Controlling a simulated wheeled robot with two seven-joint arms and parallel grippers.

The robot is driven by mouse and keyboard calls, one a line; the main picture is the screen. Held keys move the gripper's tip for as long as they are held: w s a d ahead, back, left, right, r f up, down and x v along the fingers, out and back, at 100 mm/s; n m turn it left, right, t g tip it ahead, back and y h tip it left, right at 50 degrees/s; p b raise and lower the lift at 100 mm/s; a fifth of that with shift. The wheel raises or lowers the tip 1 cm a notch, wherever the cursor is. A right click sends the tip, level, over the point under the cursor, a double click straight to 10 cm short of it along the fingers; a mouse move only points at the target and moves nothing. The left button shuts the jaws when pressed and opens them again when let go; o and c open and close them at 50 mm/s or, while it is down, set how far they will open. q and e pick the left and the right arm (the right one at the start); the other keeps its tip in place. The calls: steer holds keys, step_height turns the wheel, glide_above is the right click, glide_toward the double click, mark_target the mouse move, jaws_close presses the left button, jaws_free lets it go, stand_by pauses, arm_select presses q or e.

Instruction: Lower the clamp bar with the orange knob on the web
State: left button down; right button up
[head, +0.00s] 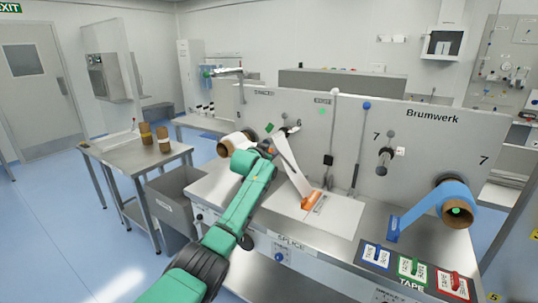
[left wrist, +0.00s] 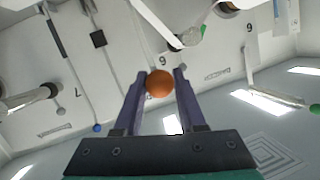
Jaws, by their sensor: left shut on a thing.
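The orange knob (left wrist: 160,84) sits between the two purple fingers of my left gripper (left wrist: 161,76) in the left wrist view, and the gripper is shut on it. The white web (head: 291,165) slants down from behind the gripper to an orange piece (head: 312,201) on the splice table (head: 343,213). My right gripper is not in view.
Two upright bars stand right of the gripper, one with a black block (head: 328,160), one with a blue knob (head: 366,105). A blue roll (head: 456,201) hangs at the right. Tape holders (head: 412,268) line the front right. A side table (head: 112,153) stands left.

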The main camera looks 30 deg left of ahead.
arm_select(q)
steer(key=c, duration=0.5)
jaws_free()
steer(key=shift+w+f, duration=0.1)
steer(key=shift+w, duration=0.05)
steer(key=b+v, duration=0.5)
steer(key=v, duration=0.9)
steer(key=shift+s, duration=0.3)
